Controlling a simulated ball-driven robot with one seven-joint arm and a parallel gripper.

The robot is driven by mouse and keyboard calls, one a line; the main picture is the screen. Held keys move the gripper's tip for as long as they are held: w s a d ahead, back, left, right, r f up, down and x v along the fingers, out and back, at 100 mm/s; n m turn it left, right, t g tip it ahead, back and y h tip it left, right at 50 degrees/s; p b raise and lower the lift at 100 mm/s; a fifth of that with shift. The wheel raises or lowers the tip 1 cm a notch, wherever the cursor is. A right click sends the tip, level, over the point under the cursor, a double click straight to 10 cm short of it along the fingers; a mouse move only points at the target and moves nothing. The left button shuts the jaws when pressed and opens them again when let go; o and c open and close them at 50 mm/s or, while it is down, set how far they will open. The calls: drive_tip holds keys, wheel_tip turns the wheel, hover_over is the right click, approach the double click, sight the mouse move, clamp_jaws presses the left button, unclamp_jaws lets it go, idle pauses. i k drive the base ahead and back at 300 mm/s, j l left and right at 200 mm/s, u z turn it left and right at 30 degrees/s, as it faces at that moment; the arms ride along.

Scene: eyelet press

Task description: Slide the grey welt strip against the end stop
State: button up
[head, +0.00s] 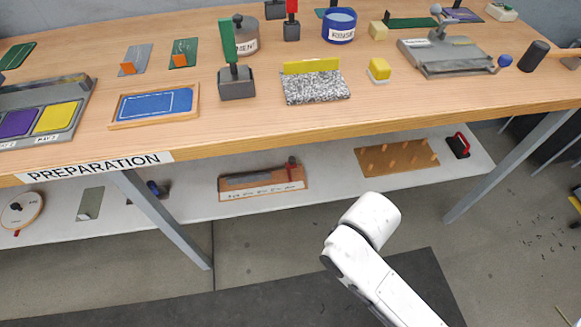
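I cannot clearly pick out the grey welt strip or the end stop. A grey metal fixture (445,57) with a lever and a dark blue ball knob (504,60) stands at the right of the table; details on its bed are too small to tell. On the lower shelf, a wooden board (262,190) carries a long grey bar (250,178) with a dark red-topped part (291,163) at its right end. My gripper is not in view. Only a white part of my arm shows, in front of the table.
A peg board (397,158) lies on the shelf. Table legs stand at the front.

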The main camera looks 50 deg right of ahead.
sight(267, 176)
drive_tip(key=k+z, duration=0.25)
drive_tip(key=l+u, duration=0.2)
drive_tip(key=u, duration=0.15)
drive_tip(key=i+l+u, duration=0.1)
drive_tip(key=l+u, duration=0.4)
drive_tip(key=u, duration=0.15)
drive_tip(key=k+l+u, duration=0.1)
drive_tip(key=l, duration=0.25)
drive_tip(key=k+l, duration=0.1)
drive_tip(key=l, duration=0.3)
drive_tip(key=k+l+u, duration=0.15)
drive_tip(key=l, duration=0.55)
drive_tip(key=i+l, duration=0.4)
drive_tip(key=u, duration=0.05)
